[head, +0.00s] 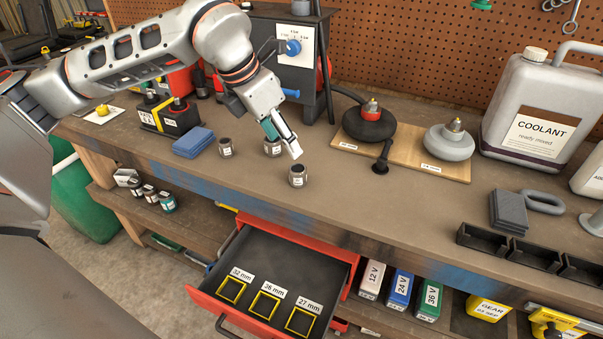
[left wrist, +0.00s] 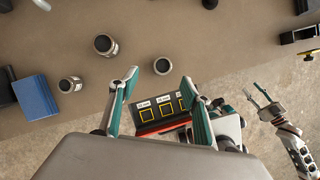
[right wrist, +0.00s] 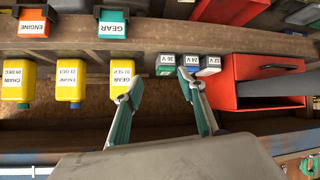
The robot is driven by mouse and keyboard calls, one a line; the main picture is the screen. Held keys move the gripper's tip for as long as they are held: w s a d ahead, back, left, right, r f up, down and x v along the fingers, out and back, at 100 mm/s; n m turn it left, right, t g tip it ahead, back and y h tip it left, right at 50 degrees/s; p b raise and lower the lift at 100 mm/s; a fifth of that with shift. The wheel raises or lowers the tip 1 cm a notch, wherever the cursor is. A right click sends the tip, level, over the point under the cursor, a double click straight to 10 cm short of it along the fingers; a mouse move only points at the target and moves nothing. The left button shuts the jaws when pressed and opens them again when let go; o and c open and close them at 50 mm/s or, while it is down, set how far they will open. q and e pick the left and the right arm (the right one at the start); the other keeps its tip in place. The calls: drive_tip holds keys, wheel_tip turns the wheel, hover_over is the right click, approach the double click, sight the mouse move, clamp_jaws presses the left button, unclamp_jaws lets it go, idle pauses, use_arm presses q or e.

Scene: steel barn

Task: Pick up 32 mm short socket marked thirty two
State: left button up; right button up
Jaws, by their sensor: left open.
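Three dark-topped sockets stand upright on the bench: a left one (head: 225,148) by the blue cloths, a middle one (head: 272,149), and a right one (head: 298,176) nearest the front edge. They also show in the left wrist view: left (left wrist: 70,84), middle (left wrist: 105,45), right (left wrist: 162,65). Their size marks are too small to read. My left gripper (head: 284,143) is open and empty above the bench, partly covering the middle socket in the head view. In its wrist view the right socket lies just beyond the fingertips (left wrist: 160,80). My right gripper (right wrist: 160,80) is open and empty.
The open red drawer (head: 212,300) below has yellow-outlined places labelled 32 mm, 36 mm and 27 mm. Blue cloths (head: 193,142) lie left of the sockets. A wooden board (head: 400,155) with two rounded items is at right.

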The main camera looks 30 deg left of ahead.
sight(297, 169)
use_arm(q)
drive_tip(key=shift+s+b+x, duration=0.15)
drive_tip(key=shift+b+x, duration=0.1)
drive_tip(key=shift+x, duration=0.9)
drive_tip(key=shift+s+b+x, duration=0.1)
drive_tip(key=shift+b+x, duration=0.1)
drive_tip(key=shift+x, duration=0.9)
drive_tip(key=b+x, duration=0.1)
drive_tip(key=x, duration=0.4)
drive_tip(key=shift+s+d, duration=0.15)
drive_tip(key=shift+s, duration=0.05)
drive_tip(key=shift+w+f, duration=0.1)
drive_tip(key=shift+f, duration=0.15)
drive_tip(key=shift+r, duration=0.1)
drive_tip(key=c, duration=1.4)
drive_tip(key=shift+o, duration=0.2)
use_arm(e)
drive_tip(key=shift+s+d+f, duration=0.1)
drive_tip(key=shift+s+f, duration=0.1)
drive_tip(key=shift+f, duration=0.4)
drive_tip(key=shift+s+f, duration=0.15)
drive_tip(key=shift+f, duration=0.45)
